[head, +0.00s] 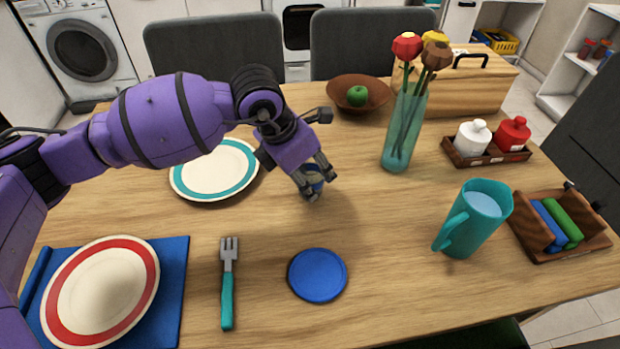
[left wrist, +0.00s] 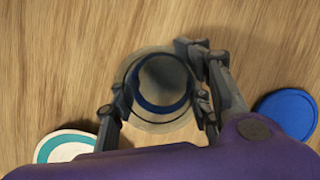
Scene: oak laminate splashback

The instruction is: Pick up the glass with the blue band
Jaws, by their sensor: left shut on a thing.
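The glass with the blue band (head: 314,184) is mostly hidden by my fingers in the head view. In the left wrist view the glass (left wrist: 163,85) shows from above as a clear round rim with a blue ring. My left gripper (head: 314,182) is shut on it, with one finger on each side; the left wrist view also shows the gripper (left wrist: 160,98) around the glass. The glass looks about upright; I cannot tell whether its base touches the table. My right gripper is not in view.
A teal-rimmed plate (head: 215,170) lies left of the gripper, a blue coaster (head: 317,275) in front of it. A teal vase with flowers (head: 403,135) and a teal pitcher (head: 474,220) stand to the right. A fork (head: 228,285) lies front left. Bare table surrounds the glass.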

